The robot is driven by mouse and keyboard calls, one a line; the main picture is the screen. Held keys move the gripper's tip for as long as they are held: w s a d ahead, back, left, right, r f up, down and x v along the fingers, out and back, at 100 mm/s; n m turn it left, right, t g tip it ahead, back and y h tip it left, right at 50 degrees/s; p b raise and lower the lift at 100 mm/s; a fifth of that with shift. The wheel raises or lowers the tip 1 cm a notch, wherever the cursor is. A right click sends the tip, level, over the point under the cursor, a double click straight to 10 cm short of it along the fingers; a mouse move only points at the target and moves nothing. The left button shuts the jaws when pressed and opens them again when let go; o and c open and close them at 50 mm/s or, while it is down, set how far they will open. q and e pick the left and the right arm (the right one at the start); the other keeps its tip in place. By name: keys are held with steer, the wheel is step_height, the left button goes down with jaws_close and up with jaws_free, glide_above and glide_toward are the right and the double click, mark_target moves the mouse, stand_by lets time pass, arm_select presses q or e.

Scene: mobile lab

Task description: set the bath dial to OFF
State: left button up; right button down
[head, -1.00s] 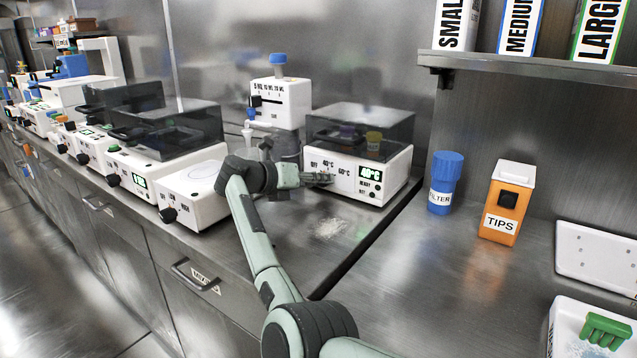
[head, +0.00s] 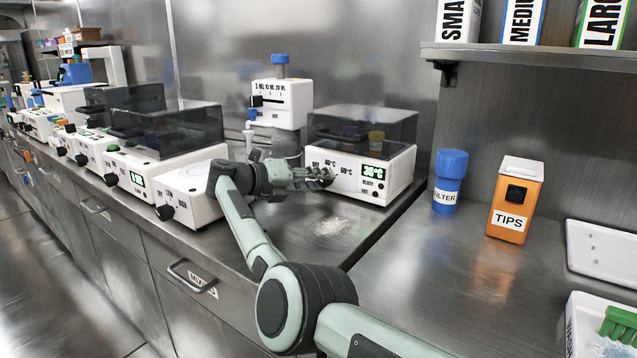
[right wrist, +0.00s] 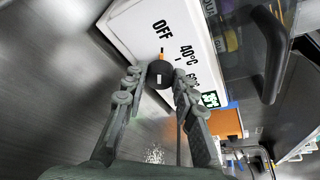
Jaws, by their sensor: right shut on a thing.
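The bath (head: 345,178) is a white box with a dark see-through lid and a lit green display (head: 372,171), which seems to read a value in the thirties °C. Its front carries the labels OFF, 40°C and 60°C. The round black dial (right wrist: 160,72) shows in the right wrist view, with an orange pointer (right wrist: 162,54) towards the OFF label (right wrist: 161,30). My right gripper (head: 326,178) is at the bath's front, its fingers on both sides of the dial, shut on it. In the head view the gripper mostly hides the dial. My left gripper is not in view.
A white device with a black knob (head: 165,212) stands left of my right arm. A dispenser with a blue top (head: 279,105) stands behind. White powder (head: 330,227) lies on the bench in front of the bath. A blue filter bottle (head: 449,185) and orange TIPS box (head: 513,205) stand right.

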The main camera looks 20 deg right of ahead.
steer(key=c, duration=1.2)
jaws_free()
